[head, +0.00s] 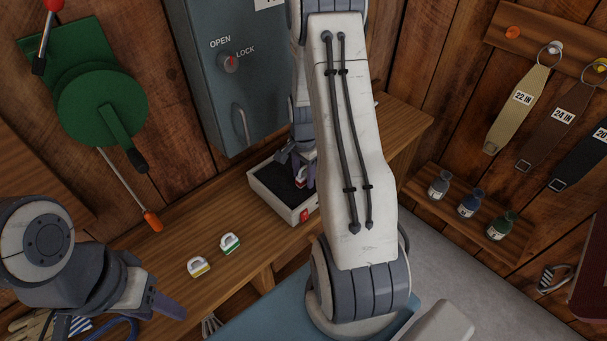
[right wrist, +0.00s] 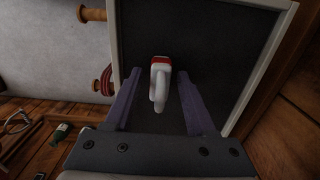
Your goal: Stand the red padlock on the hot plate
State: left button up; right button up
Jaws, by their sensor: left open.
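The hot plate (head: 263,200) is a white-sided box with a dark top and a red switch, on the wooden bench below the grey cabinet. Its dark top (right wrist: 205,45) fills much of the right wrist view. The red padlock (right wrist: 160,92), white with a red end, is over the dark top, red end away from the camera; it looks upright, seemingly resting there. My right gripper (right wrist: 159,72) is open, with a finger on each side of the padlock and gaps showing. In the head view my right arm partly hides it. My left gripper (head: 160,287) is open and empty at lower left.
A yellow padlock (head: 198,267) and a green padlock (head: 230,244) stand on the bench (head: 175,240) left of the hot plate. Several bottles sit on a shelf (head: 450,213) at right.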

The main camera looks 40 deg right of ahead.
notch_tip(320, 180, up, 12)
jog(key=shift+r, duration=0.2)
jog(key=s+a+r+n, duration=0.25)
jog(key=a+n, duration=0.25)
jog(key=a, duration=0.4)
jog(key=s+a+r+n, duration=0.25)
jog(key=a+n, duration=0.35)
jog(key=a, duration=0.3)
jog(key=s+a+r+n, duration=0.1)
jog(key=s+a+n, duration=0.35)
jog(key=a, duration=0.45)
jog(key=s+a+n+y, duration=0.1)
jog(key=s+a+n, duration=0.4)
jog(key=s+n, duration=0.4)
jog(key=shift+s+r, duration=0.45)
jog(key=shift+s, duration=0.05)
